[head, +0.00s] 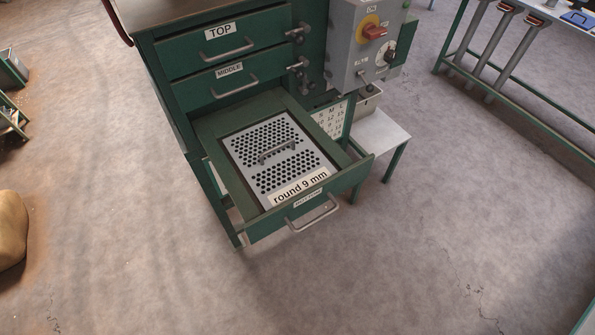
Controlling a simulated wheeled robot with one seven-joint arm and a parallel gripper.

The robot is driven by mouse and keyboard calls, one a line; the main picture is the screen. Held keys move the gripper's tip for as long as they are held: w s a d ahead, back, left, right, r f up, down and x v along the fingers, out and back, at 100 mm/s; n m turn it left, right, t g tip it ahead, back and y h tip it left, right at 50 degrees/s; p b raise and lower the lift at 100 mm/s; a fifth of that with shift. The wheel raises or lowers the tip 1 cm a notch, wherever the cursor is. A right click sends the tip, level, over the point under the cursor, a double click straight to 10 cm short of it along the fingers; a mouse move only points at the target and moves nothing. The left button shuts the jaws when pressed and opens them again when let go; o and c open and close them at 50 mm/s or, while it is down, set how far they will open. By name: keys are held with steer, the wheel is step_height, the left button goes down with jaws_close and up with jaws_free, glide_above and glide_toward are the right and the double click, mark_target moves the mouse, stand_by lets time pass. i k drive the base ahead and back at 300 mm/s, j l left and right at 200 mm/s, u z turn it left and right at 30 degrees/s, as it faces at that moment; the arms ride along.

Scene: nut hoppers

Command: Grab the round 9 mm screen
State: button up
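The round 9 mm screen (256,164) is a grey metal plate with rows of round holes. A small bar handle (277,150) stands across its middle, and a label at its front edge reads "round 9 mm". It lies flat in the pulled-out bottom drawer (356,172) of the green cabinet. The drawer's front has a metal handle (313,217) and a small label. My gripper is not in view, and nothing covers the screen.
The TOP drawer (185,60) and MIDDLE drawer (190,95) above are shut. A grey control box (362,60) with a red knob is right of them, with a small table (385,135) below. A tan sack (10,228) is at left. The floor before the drawer is clear.

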mark_target(277, 159)
steer(key=i+j, duration=0.1)
steer(key=j, duration=0.4)
steer(key=i+j, duration=0.1)
steer(key=j, duration=0.4)
steer(key=i+j, duration=0.15)
steer(key=j, duration=0.35)
steer(key=z, duration=0.05)
